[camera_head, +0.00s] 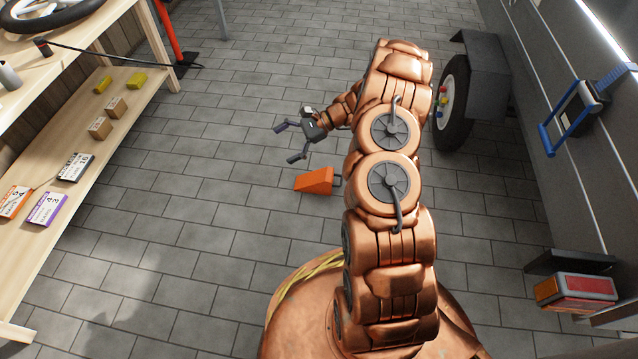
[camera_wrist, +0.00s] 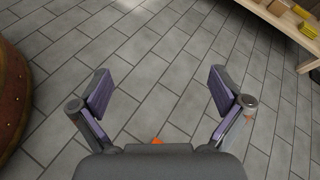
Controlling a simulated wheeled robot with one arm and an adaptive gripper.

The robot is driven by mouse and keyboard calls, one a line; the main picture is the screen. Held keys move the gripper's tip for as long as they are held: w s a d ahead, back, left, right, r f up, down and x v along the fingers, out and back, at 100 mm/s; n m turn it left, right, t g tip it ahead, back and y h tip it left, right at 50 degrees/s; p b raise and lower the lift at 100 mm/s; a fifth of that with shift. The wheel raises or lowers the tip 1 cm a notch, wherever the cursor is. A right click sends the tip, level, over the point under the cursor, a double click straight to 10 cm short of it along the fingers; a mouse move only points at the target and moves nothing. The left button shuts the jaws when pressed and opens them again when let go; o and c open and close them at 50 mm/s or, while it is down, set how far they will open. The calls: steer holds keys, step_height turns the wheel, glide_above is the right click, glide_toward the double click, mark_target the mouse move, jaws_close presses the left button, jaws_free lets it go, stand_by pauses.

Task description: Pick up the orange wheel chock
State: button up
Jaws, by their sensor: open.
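The orange wheel chock (camera_head: 315,181) is a wedge lying on the grey tiled floor, near the middle of the head view. My gripper (camera_head: 284,142) is open and empty, up and to the left of the chock in that view and apart from it. In the wrist view my gripper (camera_wrist: 158,92) shows two spread fingers with bare floor between them. Only a small orange tip of the chock (camera_wrist: 157,141) shows there, at the edge of the gripper body, which hides the rest.
A wooden bench (camera_head: 75,165) with a lower shelf holding boxes and small blocks stands at the left. A trailer wheel (camera_head: 453,103) and a grey vehicle side (camera_head: 560,110) are at the right. The floor around the chock is clear.

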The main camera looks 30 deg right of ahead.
mark_target(332, 175)
steer(key=s+d+f+m+t+h, duration=0.1)
steer(key=d+f+m+t, duration=0.1)
steer(key=d+f, duration=0.4)
steer(key=s+d+f+m+t+h+b, duration=0.1)
steer(key=d+f+m+t, duration=0.1)
steer(key=d+f, duration=0.4)
steer(key=s+d+f+m+t, duration=0.1)
steer(key=d+f+m, duration=0.3)
steer(key=f, duration=0.6)
steer(key=shift+s+d+t+h+b, duration=0.15)
steer(key=shift+d+t+h+b, duration=0.05)
steer(key=shift+d, duration=0.25)
steer(key=shift+s+d+t+h+b, duration=0.15)
steer(key=shift+d+t+h+b, duration=0.05)
steer(key=shift+d, duration=0.25)
steer(key=shift+w+f, duration=0.1)
steer(key=shift+f, duration=0.1)
steer(key=shift+b+x, duration=1)
steer(key=shift+x, duration=0.65)
steer(key=b+x, duration=0.2)
steer(key=x, duration=0.2)
steer(key=shift+a+f, duration=0.1)
steer(key=shift+f, duration=0.1)
steer(key=c, duration=1.5)
